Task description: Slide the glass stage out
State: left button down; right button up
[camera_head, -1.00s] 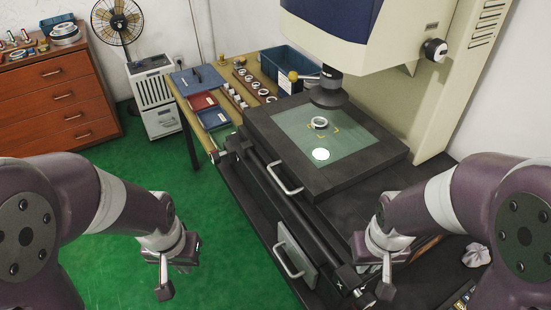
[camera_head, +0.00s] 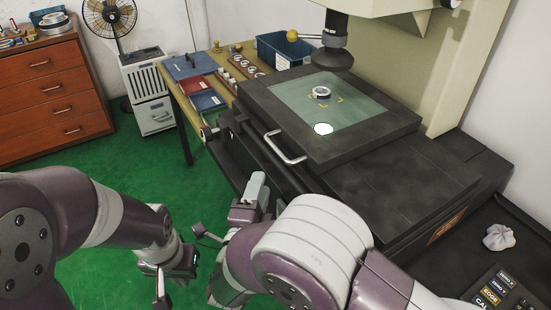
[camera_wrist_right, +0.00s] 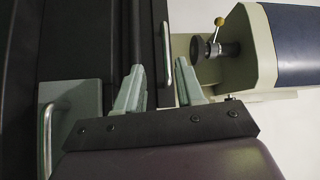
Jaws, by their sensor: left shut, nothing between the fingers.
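The glass stage (camera_head: 345,112) is a greenish pane in a dark frame on the measuring machine. A metal ring (camera_head: 320,92) and a white disc (camera_head: 323,129) lie on it. A silver handle (camera_head: 285,148) is on the frame's front side. My right gripper (camera_head: 254,188) is in front of the machine, below and left of that handle. In the right wrist view my right gripper (camera_wrist_right: 160,70) is open, and a silver handle bar (camera_wrist_right: 166,45) appears between its fingers, not visibly gripped. My left gripper (camera_head: 172,278) is shut and empty over the green floor.
A side table with red and blue trays (camera_head: 203,96) and a blue bin (camera_head: 285,48) stands behind left. A drawer cabinet (camera_head: 45,95) and fan (camera_head: 110,15) are further left. A control panel (camera_head: 497,290) is at lower right. Green floor is open at left.

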aim_at(275, 145)
jog(key=shift+m+h, duration=0.4)
jog(key=x, duration=1.2)
jog(key=shift+s+d+r+p, duration=0.1)
jog(key=shift+r+p, duration=0.3)
grip_shut()
